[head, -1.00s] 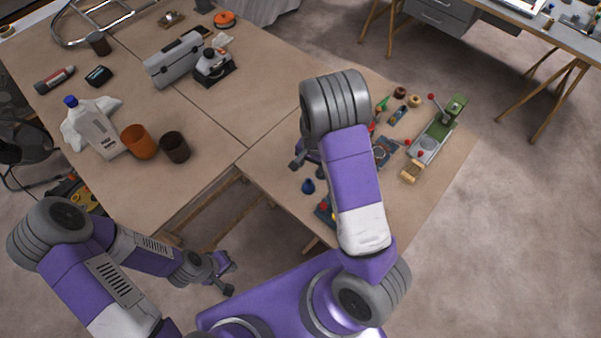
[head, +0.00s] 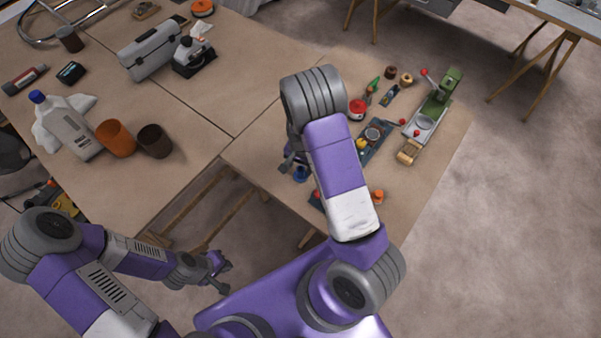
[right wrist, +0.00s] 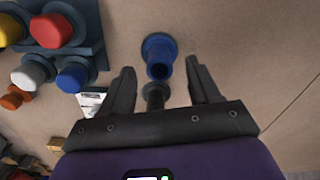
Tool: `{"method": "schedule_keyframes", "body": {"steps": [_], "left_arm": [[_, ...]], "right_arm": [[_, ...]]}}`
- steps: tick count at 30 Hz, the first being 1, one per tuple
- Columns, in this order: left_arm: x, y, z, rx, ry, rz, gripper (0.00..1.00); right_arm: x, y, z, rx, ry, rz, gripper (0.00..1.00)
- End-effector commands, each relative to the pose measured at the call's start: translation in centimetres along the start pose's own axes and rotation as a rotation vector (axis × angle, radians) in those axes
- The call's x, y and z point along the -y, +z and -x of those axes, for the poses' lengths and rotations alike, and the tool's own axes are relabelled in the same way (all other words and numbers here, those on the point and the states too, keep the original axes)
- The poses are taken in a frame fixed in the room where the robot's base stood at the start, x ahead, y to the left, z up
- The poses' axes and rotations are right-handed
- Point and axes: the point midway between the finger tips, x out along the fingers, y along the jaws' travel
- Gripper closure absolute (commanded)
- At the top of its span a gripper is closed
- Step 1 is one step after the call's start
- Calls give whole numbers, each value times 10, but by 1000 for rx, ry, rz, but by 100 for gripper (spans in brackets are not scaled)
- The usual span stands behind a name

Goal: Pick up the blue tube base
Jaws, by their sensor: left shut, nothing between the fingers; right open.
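The blue tube base (right wrist: 159,52) stands on the table in the right wrist view, ahead of my right gripper and in line with the gap between its fingers. In the head view the blue tube base (head: 301,174) shows at the table's near left part, beside my right arm. My right gripper (right wrist: 163,85) is open and empty, its fingertips close to the blue base. In the head view my right gripper (head: 290,158) is mostly hidden behind my arm. My left gripper (head: 222,273) is shut and empty, low beside the table, away from the blue base.
A blue rack (right wrist: 92,60) with red, yellow, blue and white round parts lies left of the right gripper in the wrist view. A green press-like tool (head: 440,98) stands at the right of the table. Bare tabletop (right wrist: 255,40) lies right of the blue base.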

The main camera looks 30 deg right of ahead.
Motion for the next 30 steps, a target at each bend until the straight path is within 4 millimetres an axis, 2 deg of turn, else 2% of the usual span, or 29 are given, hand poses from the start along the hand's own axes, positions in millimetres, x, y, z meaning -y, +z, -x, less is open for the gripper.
{"method": "schedule_keyframes", "body": {"steps": [3,6,13,24,25,30], "left_arm": [[1,0,-4,0,0,0,100],[2,0,-5,0,0,0,100],[2,0,-4,0,0,0,100],[2,0,-4,0,0,0,100],[2,0,-4,0,0,0,100],[2,0,-4,0,0,0,100]], "right_arm": [[-2,1,-22,2,3,0,38],[-1,2,-31,2,2,0,38],[-1,1,-32,0,1,1,40],[-1,1,-31,0,1,1,96],[-1,1,-31,0,1,1,100],[0,1,-31,0,0,1,100]]}}
